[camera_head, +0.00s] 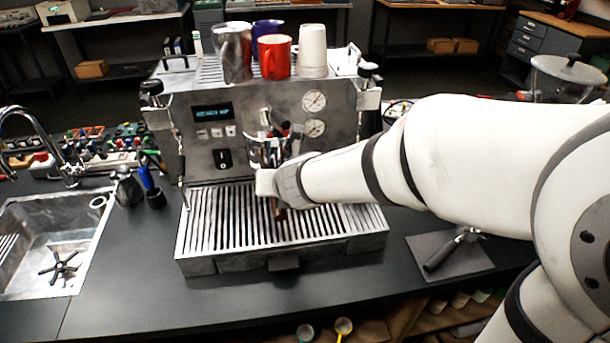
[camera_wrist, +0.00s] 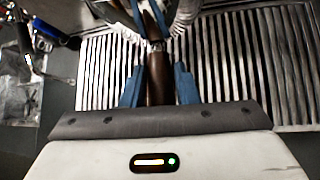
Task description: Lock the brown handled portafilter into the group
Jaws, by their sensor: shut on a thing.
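The espresso machine (camera_head: 345,160) stands on the counter with its chrome group (camera_head: 268,150) at the front, above the drip tray. My gripper (camera_head: 276,184) is in front of the group. In the wrist view its blue fingers (camera_wrist: 158,82) are shut on the brown handle (camera_wrist: 157,72) of the portafilter, one on each side. A bit of brown handle (camera_head: 280,214) shows below my gripper in the head view. The metal head lies at the group, at the top of the wrist view. Whether its lugs are seated cannot be told.
A black-handled portafilter (camera_head: 440,256) lies on a grey mat (camera_head: 472,262) to the right. The slatted drip tray (camera_head: 225,232) is below my gripper. Cups, including a red mug (camera_head: 275,57), stand on the machine. A sink (camera_head: 50,240) is at the left.

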